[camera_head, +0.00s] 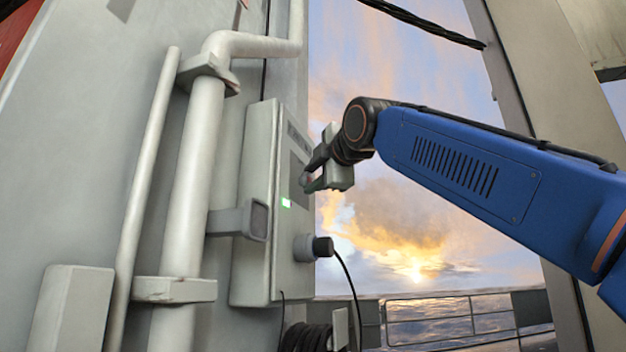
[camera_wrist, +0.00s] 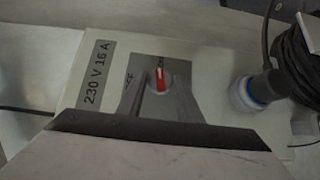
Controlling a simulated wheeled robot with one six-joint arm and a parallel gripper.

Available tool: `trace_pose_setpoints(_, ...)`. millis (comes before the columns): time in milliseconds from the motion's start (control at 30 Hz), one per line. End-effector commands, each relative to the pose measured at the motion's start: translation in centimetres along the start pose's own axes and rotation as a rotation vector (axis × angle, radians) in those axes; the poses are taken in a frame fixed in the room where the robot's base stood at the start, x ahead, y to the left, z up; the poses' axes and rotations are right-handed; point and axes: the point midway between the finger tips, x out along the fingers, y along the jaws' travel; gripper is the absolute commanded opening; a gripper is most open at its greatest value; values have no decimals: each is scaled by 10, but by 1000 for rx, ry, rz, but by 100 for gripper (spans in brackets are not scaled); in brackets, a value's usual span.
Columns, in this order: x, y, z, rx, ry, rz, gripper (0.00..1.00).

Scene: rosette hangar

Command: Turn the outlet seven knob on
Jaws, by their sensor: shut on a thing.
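The outlet box (camera_head: 262,215) is a pale grey case on the wall, with a knob on its front face. In the wrist view the knob (camera_wrist: 159,78) has a red pointer that points up the picture, towards small lettering that is hard to read. Part of an "OFF" label shows to its left. My gripper (camera_head: 308,184) reaches the box face from the right. In the wrist view its two fingers (camera_wrist: 157,92) are shut on the knob, one on each side. The fingers hide the lower part of the knob and its plate.
A green light (camera_head: 286,203) is lit on the box. Below the knob a plug (camera_head: 313,248) with a black cable sits in the socket. A "230 V 16 A" label (camera_wrist: 97,72) is beside the knob. Pipes (camera_head: 197,170) run left of the box; a railing (camera_head: 450,318) stands behind.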

Motion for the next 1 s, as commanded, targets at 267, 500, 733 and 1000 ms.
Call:
trace_pose_setpoints(267,1,3,0,97,0,-96,10)
trace_pose_setpoints(500,0,4,0,138,1,-135,10)
trace_pose_setpoints(733,0,3,0,148,1,-148,10)
trace_pose_setpoints(1000,0,3,0,148,2,-149,10)
